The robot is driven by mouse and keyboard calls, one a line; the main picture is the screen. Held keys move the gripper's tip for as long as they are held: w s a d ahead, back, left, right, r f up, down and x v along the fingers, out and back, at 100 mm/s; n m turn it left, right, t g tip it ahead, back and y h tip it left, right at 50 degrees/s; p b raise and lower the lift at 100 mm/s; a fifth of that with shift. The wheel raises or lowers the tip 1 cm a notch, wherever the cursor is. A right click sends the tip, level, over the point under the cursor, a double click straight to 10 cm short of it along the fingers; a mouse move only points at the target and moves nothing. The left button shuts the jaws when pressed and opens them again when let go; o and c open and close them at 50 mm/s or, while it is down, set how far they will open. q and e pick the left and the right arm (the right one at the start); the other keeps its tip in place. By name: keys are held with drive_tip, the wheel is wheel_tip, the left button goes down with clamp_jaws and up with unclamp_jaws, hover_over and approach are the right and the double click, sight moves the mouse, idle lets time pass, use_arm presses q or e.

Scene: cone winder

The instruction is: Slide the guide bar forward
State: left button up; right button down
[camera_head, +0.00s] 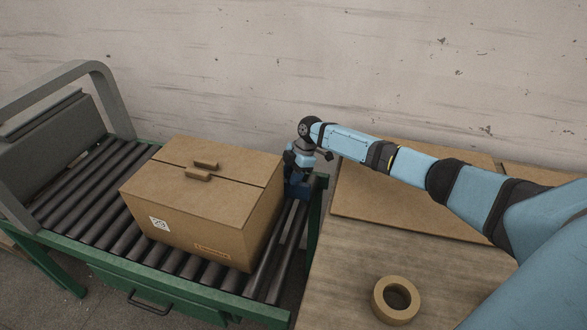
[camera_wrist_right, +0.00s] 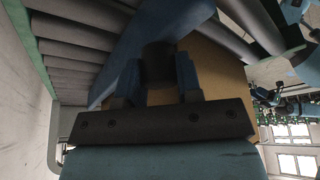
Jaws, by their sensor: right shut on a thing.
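The blue guide bar (camera_head: 298,190) shows only as a small piece at the right end of the roller conveyor, beside the box; the box hides the rest. In the right wrist view the bar (camera_wrist_right: 140,35) crosses the picture above the rollers. My right gripper (camera_head: 296,172) is over the bar, close to the box's right side. In the wrist view its two fingers (camera_wrist_right: 158,75) are shut on a dark handle (camera_wrist_right: 158,58) on the bar. The cardboard box (camera_head: 203,200) stands on the rollers, with two small brown handles on top. My left gripper is not in view.
The green-framed roller conveyor (camera_head: 90,203) has a grey arch (camera_head: 108,95) at its left end. To the right, a wooden table (camera_head: 340,275) holds flat cardboard (camera_head: 375,210) and a tape roll (camera_head: 396,299). A plain wall stands behind. Rollers left of the box are clear.

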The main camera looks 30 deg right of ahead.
drive_tip(key=c, duration=0.8)
unclamp_jaws()
drive_tip(key=shift+s+a, duration=0.2)
drive_tip(key=shift+a, duration=0.05)
drive_tip(key=shift+d+r, duration=0.3)
drive_tip(key=shift+r, duration=0.2)
drive_tip(key=v, duration=1.2)
drive_tip(key=shift+d+r, duration=0.1)
drive_tip(key=shift+r, duration=0.25)
